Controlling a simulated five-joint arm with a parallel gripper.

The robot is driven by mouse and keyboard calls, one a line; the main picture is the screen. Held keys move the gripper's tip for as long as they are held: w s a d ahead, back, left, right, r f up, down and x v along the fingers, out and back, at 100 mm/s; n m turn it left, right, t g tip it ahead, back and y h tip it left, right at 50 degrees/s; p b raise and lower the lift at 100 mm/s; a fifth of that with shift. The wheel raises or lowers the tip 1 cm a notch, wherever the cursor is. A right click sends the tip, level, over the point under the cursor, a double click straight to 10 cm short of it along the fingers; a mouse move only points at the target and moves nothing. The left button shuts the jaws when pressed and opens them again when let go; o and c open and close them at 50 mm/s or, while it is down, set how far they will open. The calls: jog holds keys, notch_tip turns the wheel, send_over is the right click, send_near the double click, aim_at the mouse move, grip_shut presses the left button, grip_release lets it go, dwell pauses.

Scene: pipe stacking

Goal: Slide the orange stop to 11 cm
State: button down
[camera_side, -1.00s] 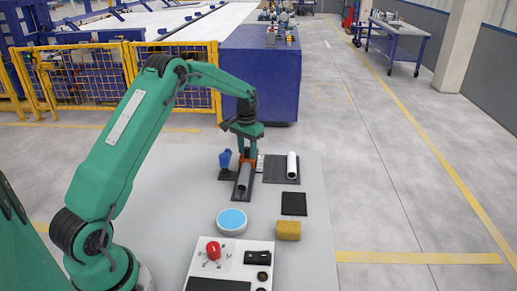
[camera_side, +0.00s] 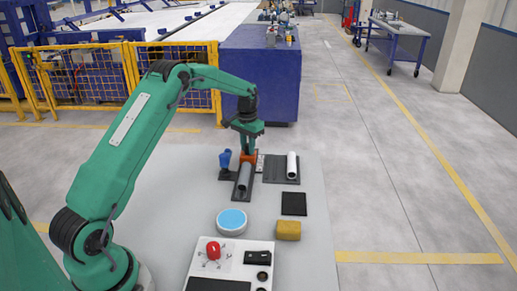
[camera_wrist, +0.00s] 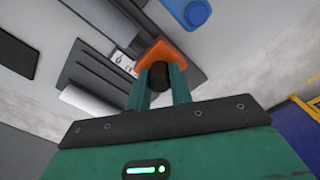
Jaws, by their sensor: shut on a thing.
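The orange stop (camera_side: 250,157) sits at the far end of a dark track on the table, behind a grey pipe (camera_side: 244,177). My gripper (camera_side: 247,149) reaches down from above and is shut on the stop. In the wrist view, the orange stop (camera_wrist: 165,48) shows at the tips of my gripper's two green fingers (camera_wrist: 161,78), with a dark round part between them. A small white marked scale (camera_side: 261,162) lies just right of the stop; its numbers are too small to read.
A white pipe (camera_side: 292,166) lies on a dark plate to the right. A blue object (camera_side: 225,159) stands close on the left. Nearer are a black pad (camera_side: 294,204), a yellow block (camera_side: 288,230), a blue-topped round dish (camera_side: 232,220) and a white panel (camera_side: 230,248).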

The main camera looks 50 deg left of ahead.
jog(key=c, duration=1.3)
grip_release()
jog(key=shift+o, duration=0.2)
jog(key=shift+r, duration=0.15)
jog(key=shift+r, duration=3.8)
